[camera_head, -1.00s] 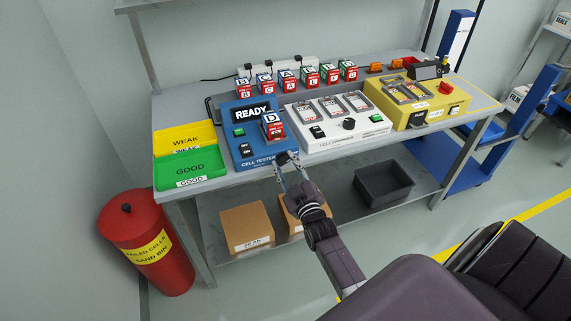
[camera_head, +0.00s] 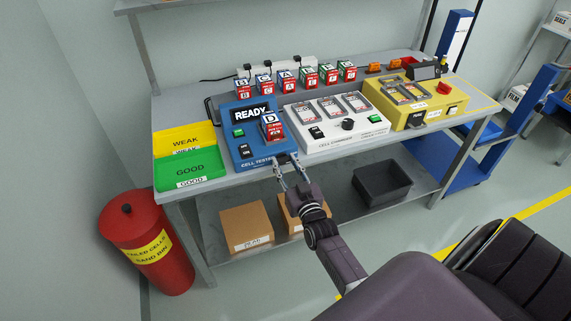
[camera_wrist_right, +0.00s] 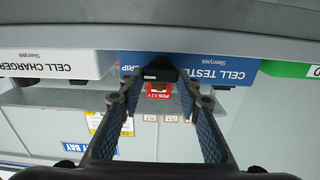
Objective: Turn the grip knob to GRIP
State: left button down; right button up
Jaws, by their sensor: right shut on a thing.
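The blue cell tester (camera_head: 262,152) stands on the bench with its screen reading READY and a cell marked D (camera_head: 272,128) seated in it. The black grip knob (camera_wrist_right: 160,73) is on the tester's front face, beside the word GRIP, in the right wrist view, which is upside down. My right gripper (camera_head: 287,162) is at the tester's front edge, shut on the knob, with a finger on either side. Its fingers (camera_wrist_right: 159,88) also show in the right wrist view. The knob's exact pointing direction cannot be told. My left gripper is out of view.
The white cell charger (camera_head: 333,140) stands right of the tester, and a yellow machine (camera_head: 380,100) beyond it. Green (camera_head: 190,172) and yellow (camera_head: 185,138) trays are to the left. A red bin (camera_head: 150,245) stands on the floor, left of the bench.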

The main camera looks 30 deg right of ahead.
jog(key=shift+f, duration=0.1)
dwell(0.3)
jog(key=o, duration=0.9)
jog(key=shift+s, duration=0.1)
jog(key=v, duration=1.2)
jog(key=shift+f, duration=0.1)
